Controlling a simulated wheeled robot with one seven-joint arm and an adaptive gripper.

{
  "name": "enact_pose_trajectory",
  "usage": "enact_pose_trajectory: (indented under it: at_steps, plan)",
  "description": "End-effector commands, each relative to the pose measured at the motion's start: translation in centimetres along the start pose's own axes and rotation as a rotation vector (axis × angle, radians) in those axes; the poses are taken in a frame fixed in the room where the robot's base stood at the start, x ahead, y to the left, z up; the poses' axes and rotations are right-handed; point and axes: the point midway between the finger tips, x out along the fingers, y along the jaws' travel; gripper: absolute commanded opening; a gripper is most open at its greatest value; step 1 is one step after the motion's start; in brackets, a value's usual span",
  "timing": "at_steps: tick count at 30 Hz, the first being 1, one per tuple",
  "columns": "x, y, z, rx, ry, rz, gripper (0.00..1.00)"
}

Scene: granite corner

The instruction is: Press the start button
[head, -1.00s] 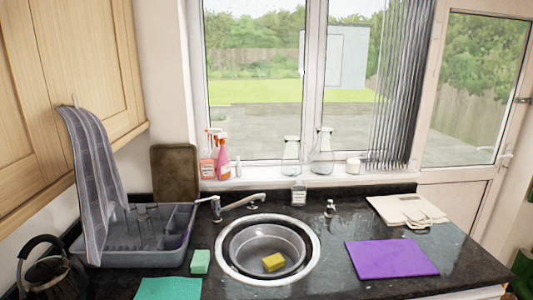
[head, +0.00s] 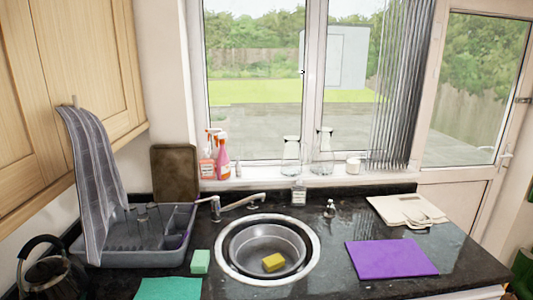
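No start button can be made out in the head view. The only thing here that might be an appliance is a dark kettle (head: 50,272) at the bottom left, partly cut off by the frame's lower edge. Its curved black handle shows, but no button can be told on it. My gripper and arm are not in view.
A round sink (head: 234,271) with a yellow sponge (head: 273,262) is set in the dark counter. A grey dish rack (head: 130,258), green sponge (head: 200,261), teal cloth (head: 168,289), purple mat (head: 391,258) and beige cloth (head: 402,210) lie around it. Spray bottles (head: 222,157) stand on the sill.

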Motion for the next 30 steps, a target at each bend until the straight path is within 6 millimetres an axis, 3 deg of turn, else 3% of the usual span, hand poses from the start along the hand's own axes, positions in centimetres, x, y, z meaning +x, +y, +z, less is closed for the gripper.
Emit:
enact_pose_trajectory:
  at_steps: [10, 30]
  plan:
    - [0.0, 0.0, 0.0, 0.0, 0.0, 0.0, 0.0]
    - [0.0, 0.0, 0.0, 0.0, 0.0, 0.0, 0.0]
